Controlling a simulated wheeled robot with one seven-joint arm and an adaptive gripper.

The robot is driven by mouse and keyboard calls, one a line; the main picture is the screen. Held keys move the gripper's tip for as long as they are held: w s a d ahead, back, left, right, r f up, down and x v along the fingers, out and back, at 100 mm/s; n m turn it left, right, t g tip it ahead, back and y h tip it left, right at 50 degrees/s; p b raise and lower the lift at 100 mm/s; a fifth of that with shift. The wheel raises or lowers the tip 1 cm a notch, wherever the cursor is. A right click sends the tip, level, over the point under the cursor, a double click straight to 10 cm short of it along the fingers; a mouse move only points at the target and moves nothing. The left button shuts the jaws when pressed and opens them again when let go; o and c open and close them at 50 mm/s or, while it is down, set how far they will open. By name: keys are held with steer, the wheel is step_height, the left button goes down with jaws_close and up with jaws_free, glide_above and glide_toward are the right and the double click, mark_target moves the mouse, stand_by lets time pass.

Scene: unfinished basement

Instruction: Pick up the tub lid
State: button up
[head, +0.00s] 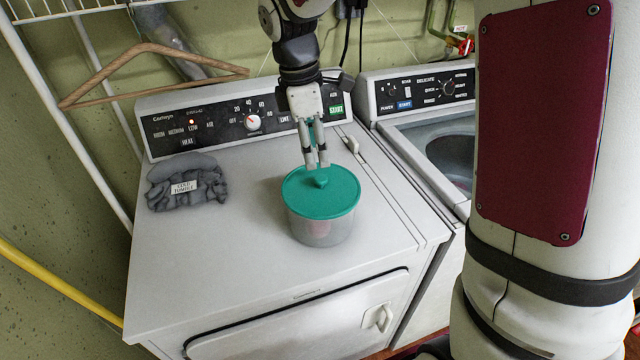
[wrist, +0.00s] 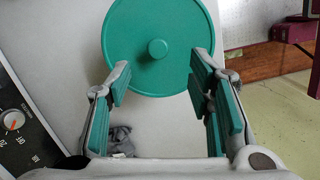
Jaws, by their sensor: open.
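The tub lid (head: 312,196) is a round teal disc with a small knob (head: 321,179) in its middle. It sits on a clear tub (head: 322,230) on top of the dryer. In the wrist view the lid (wrist: 150,20) fills the upper middle, its knob (wrist: 158,49) ahead of the gap between my fingers. My gripper (head: 317,165) is open and empty, pointing down just above the lid's far part. In the wrist view the gripper (wrist: 160,88) shows its teal pads spread apart. I cannot tell whether a fingertip touches the lid.
The white dryer top (head: 210,260) is clear around the tub. The control panel (head: 245,118) rises behind. A wooden hanger (head: 150,60) hangs at upper left, and an open washer (head: 430,140) stands right.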

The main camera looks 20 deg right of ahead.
mark_target(321, 178)
steer(key=shift+d+f+p, duration=0.2)
steer(key=shift+f, duration=1.1)
steer(key=shift+d+f+p, duration=0.15)
steer(key=shift+f+p, duration=0.1)
steer(key=shift+f, duration=1)
steer(key=shift+d+f+p, duration=0.2)
steer(key=shift+f, duration=1.1)
jaws_close()
